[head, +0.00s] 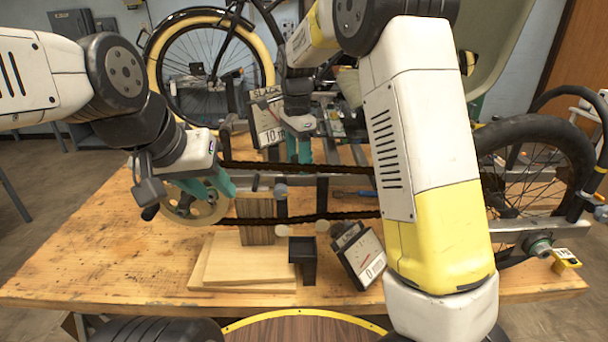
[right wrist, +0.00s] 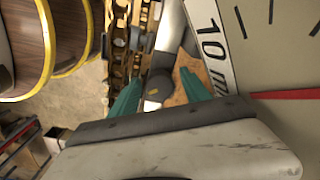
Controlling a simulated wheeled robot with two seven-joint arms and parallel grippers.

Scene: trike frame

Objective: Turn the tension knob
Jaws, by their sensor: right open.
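A dark round knob (right wrist: 160,84) on a pale metal rod shows in the right wrist view, between the teal fingers of my right gripper (right wrist: 158,98). The fingers are apart; I see no clear contact with the knob. In the head view my right gripper (head: 299,148) points down above the frame bar. A small grey knob (head: 281,191) sits on that bar below it; I cannot tell if it is the same knob. My left gripper (head: 208,186) is at the chainring (head: 202,212); what lies between its fingers is hidden.
A dark chain (head: 300,217) runs right from the chainring. Dial gauges stand beside the right gripper (head: 268,124) and at the front (head: 368,260). Wooden boards (head: 245,275) lie on the bench (head: 75,255). My right arm hides part of the frame. The bench's front left is clear.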

